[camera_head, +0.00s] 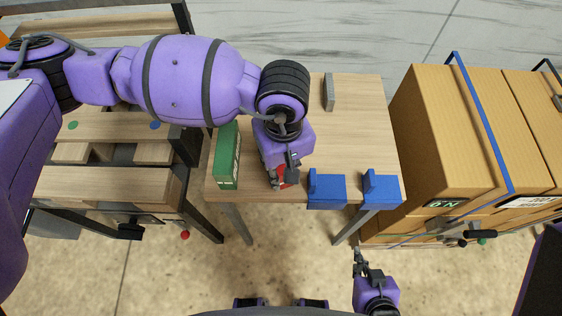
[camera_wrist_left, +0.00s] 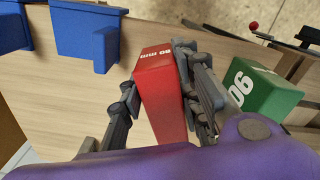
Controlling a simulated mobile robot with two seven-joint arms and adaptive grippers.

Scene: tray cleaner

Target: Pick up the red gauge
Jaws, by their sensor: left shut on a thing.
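In the head view only a small red part of the gauge (camera_head: 291,175) shows beneath my left gripper (camera_head: 281,178), near the table's front edge. My left gripper is shut on it. I cannot tell whether the gauge touches the table. My right gripper (camera_head: 361,264) is in front of the table, well away from the gauge, and its jaw state is unclear.
A green block (camera_head: 227,156) stands just left of the gauge; it also shows in the left wrist view (camera_wrist_left: 255,92). Two blue holders (camera_head: 327,190) (camera_head: 381,188) stand to the right. The middle right of the wooden table (camera_head: 360,130) is clear.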

